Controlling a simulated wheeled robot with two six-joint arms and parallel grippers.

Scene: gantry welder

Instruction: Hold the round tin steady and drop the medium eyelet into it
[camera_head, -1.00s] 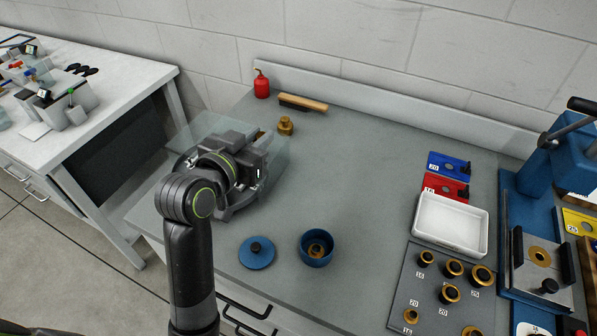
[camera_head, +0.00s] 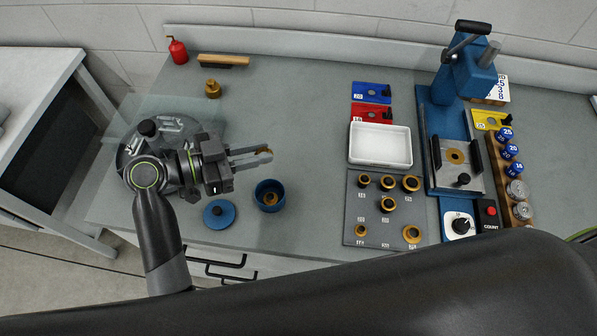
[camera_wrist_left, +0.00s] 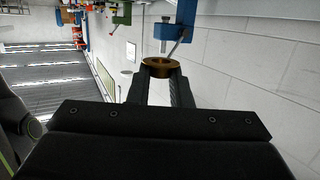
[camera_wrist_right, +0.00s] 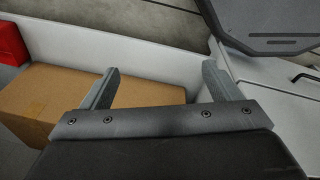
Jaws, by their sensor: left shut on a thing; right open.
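The blue round tin (camera_head: 260,201) stands open on the grey bench with a brass piece (camera_head: 271,198) inside. Its blue lid (camera_head: 220,216) lies beside it to the left. My left gripper (camera_head: 262,156) is shut on a brass eyelet (camera_wrist_left: 160,68), a ring held between its fingertips. It is above the bench, behind the tin in the head view, apart from it. I cannot tell the eyelet's size for certain. My right gripper (camera_wrist_right: 162,72) is open and empty in the right wrist view. It is away from the tin, near a cardboard box (camera_wrist_right: 90,92).
A grey board (camera_head: 375,233) holds several brass eyelets and dies. A white tray (camera_head: 380,146), blue press (camera_head: 466,80) and wooden rack (camera_head: 497,160) stand to the right. A clear panel (camera_head: 125,110) is at the left. My dark arm crosses the foreground. The bench's middle is clear.

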